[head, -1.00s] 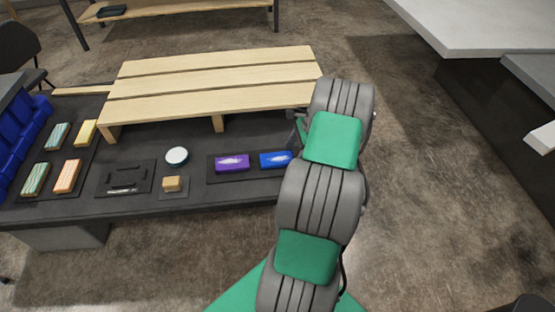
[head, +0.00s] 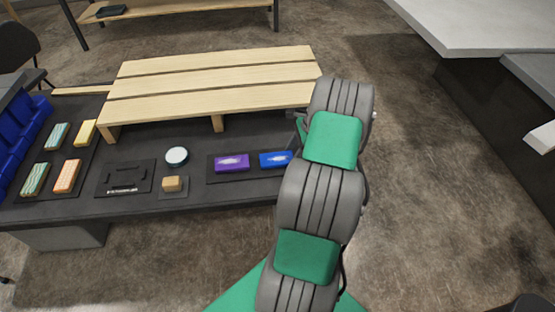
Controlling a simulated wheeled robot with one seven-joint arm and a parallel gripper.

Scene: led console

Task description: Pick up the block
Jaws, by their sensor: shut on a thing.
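A blue block (head: 275,160) with a pale mark on top sits at the right end of a dark mat on the workbench. My gripper (head: 294,144) is at the right end of this block, shut on it. My arm hides most of the gripper, and the contact with the block is hard to see. A purple block (head: 232,163) of the same form lies to the left on the same mat. A small tan block (head: 172,184) sits on a dark square pad further left.
A slatted wooden platform (head: 210,85) stands behind the blocks. A round white-topped thing (head: 177,155) and a black handle-like part (head: 126,178) are left of the mat. Several striped and coloured blocks (head: 67,176) lie at the far left beside blue bins (head: 18,140).

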